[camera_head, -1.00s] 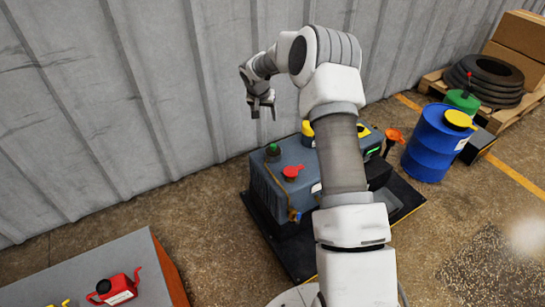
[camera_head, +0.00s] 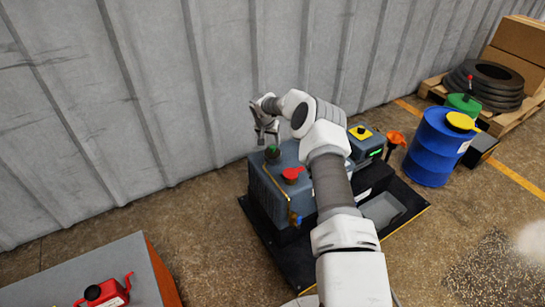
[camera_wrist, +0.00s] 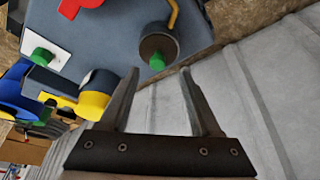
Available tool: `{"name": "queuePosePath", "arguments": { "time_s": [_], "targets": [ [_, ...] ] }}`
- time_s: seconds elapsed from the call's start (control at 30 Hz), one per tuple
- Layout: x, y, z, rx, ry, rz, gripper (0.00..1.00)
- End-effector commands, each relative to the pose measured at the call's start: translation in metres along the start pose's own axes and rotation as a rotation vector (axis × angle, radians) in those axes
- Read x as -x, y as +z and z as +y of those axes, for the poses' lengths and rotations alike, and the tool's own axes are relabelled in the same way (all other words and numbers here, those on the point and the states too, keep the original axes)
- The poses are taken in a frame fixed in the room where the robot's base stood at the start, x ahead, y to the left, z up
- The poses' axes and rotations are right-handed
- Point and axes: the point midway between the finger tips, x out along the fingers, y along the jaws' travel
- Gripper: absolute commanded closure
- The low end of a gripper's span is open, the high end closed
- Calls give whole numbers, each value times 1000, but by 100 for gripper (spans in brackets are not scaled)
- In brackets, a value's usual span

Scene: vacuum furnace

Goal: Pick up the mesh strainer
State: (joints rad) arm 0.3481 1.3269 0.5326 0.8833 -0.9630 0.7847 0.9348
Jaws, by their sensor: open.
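A round dark piece with a green knob sits on top of the grey tank (camera_head: 262,176), at its back left. I take it to be the mesh strainer (camera_head: 272,153), though no mesh can be made out. In the wrist view the strainer (camera_wrist: 150,44) shows as a brownish disc, its green knob toward my fingers. My gripper (camera_head: 266,143) is open and empty, just above the strainer in the head view. In the wrist view the knob appears between the tips of my gripper (camera_wrist: 158,71). Whether they touch cannot be told.
A red cap (camera_head: 292,174) sits on the tank beside the strainer. A yellow-topped unit (camera_head: 362,134) and an orange funnel (camera_head: 396,138) stand to the right. The corrugated wall (camera_head: 140,90) is close behind. A blue drum (camera_head: 433,147) stands farther right, and a red can (camera_head: 106,292) is front left.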

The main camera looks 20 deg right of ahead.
Motion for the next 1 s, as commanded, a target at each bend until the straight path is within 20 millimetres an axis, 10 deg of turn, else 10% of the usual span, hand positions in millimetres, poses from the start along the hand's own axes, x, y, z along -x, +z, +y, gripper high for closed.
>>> {"name": "queuePosePath", "arguments": {
  "time_s": [0.87,1.0],
  "targets": [
    [-54,-3,4,1,1,0,36],
    [-54,-3,4,1,1,0,59]
  ]
}}
